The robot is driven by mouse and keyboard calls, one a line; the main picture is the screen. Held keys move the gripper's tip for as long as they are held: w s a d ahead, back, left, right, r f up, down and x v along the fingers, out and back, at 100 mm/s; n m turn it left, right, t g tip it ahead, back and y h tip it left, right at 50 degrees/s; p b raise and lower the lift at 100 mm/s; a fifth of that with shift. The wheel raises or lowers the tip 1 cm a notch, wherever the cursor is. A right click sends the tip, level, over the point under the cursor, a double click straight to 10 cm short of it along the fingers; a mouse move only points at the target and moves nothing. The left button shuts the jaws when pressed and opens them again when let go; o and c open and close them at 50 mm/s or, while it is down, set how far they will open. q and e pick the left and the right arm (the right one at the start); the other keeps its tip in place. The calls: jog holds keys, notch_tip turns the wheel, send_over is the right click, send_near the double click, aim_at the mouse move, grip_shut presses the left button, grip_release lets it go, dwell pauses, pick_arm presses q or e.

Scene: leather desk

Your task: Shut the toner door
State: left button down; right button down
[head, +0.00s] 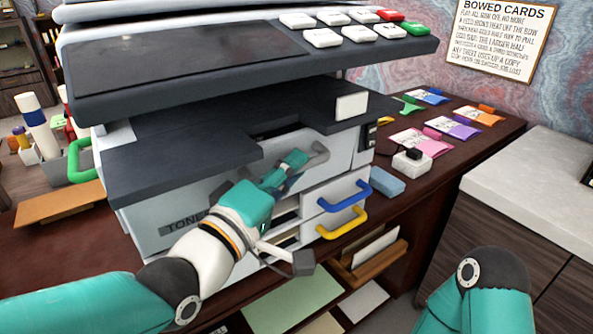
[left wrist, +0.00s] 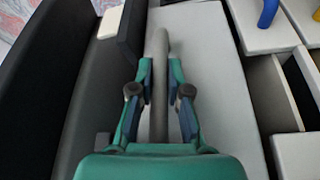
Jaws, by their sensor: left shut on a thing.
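The toner door (head: 190,205) is the white front panel of the copier, with a partly covered label starting "TONE". Dark space shows above its top edge, under the dark overhanging shelf. Its grey bar handle (head: 319,152) is near the panel's right end. My left gripper (head: 290,165) is at this handle. In the left wrist view, the left gripper's fingers (left wrist: 160,72) are on both sides of the grey handle (left wrist: 159,110), shut on it. The white door face (left wrist: 205,60) lies behind. My right arm shows at the lower right, but its gripper is out of view.
Drawers with a blue handle (head: 343,197) and a yellow handle (head: 342,224) are right of and below the door. A blue block (head: 387,185) and colored packets (head: 420,142) lie on the desk. A green handle (head: 79,160) sticks out at the copier's left.

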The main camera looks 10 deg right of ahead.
pick_arm(q)
jog(key=shift+f, duration=0.15)
jog(key=c, duration=1.1)
grip_release()
jog(key=shift+a, duration=0.1)
jog(key=shift+c, duration=0.2)
jog(key=shift+s, duration=0.2)
jog(key=shift+s+a, duration=0.2)
jog(key=v, duration=1.1)
jog(key=shift+s+a, duration=0.1)
